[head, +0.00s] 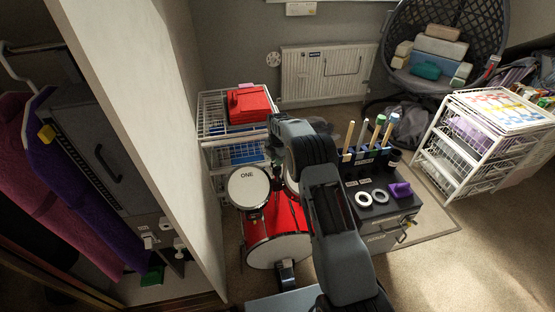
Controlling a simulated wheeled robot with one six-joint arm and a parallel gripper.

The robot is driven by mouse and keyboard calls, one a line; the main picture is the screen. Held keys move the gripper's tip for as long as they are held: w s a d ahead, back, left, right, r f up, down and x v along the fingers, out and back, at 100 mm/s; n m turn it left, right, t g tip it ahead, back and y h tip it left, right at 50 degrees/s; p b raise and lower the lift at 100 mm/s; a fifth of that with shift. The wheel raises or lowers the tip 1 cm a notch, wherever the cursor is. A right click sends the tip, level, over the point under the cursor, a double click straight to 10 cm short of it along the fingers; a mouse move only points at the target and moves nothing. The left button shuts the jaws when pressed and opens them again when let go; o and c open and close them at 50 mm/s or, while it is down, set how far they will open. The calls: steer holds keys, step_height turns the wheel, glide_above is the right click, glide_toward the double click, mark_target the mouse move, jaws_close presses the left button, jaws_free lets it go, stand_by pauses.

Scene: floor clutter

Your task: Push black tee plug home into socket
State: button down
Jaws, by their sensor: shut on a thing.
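My arm rises from the bottom centre and bends over the drum kit. Its end, my gripper (274,146), is small and dark at the far side of the arm, near the wire rack. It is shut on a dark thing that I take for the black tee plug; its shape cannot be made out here. My own arm hides part of that area. I cannot pick out the socket with certainty in this view.
A red drum kit (290,220) stands beside my arm. To its right is a dark cabinet (376,213) with upright rods, two white rings (364,199) and a purple block (400,189). A white wire rack (217,150) holds a red case (249,104). A pale partition (140,110) stands left.

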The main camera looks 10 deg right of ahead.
steer(key=shift+f, duration=0.3)
steer(key=c, duration=1)
jaws_free()
steer(key=shift+c, duration=0.2)
steer(key=shift+r, duration=0.15)
step_height(320, 180, up, 14)
steer(key=shift+f, duration=0.2)
